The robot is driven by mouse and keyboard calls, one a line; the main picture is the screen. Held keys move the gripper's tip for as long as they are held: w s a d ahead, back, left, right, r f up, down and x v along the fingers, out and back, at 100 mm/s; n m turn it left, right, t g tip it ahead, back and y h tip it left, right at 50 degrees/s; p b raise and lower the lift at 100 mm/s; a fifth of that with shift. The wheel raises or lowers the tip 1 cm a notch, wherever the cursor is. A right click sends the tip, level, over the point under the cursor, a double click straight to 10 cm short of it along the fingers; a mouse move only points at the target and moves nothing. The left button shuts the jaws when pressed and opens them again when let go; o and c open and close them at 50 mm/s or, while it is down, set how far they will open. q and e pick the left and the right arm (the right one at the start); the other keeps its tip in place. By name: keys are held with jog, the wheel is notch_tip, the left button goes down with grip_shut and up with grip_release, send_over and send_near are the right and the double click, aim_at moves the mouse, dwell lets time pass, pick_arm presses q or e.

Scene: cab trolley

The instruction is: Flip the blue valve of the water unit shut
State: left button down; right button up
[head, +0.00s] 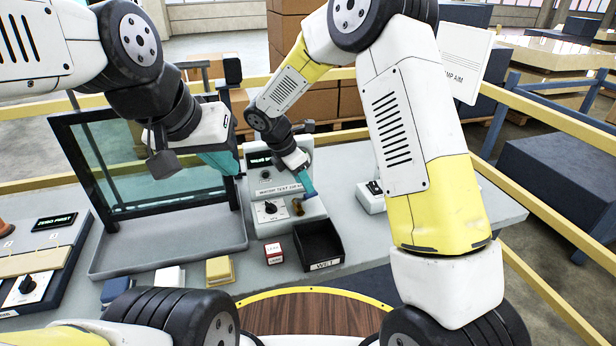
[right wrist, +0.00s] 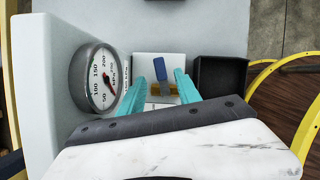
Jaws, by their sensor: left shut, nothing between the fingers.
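The white water unit (head: 262,222) stands on the bench in the head view, with a black dial on its front. Its blue valve lever (right wrist: 161,73) shows in the right wrist view, on a brass-coloured body (right wrist: 158,90). My right gripper (right wrist: 160,80) is open, its teal fingers on either side of the lever, with a gap visible. In the head view, my right gripper (head: 307,188) is at the unit's right side and partly covers the valve. My left gripper (head: 225,162) is shut and empty, in front of the glass panel, left of the unit.
A pressure gauge (right wrist: 101,78) is left of the fingers in the right wrist view. A black bin (head: 319,258) stands right of the unit. A small red-and-white box (head: 274,254) and yellow block (head: 219,271) lie in front. A framed glass panel (head: 150,160) stands left.

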aim_at(307, 195)
jog(key=shift+x, duration=1.9)
grip_shut()
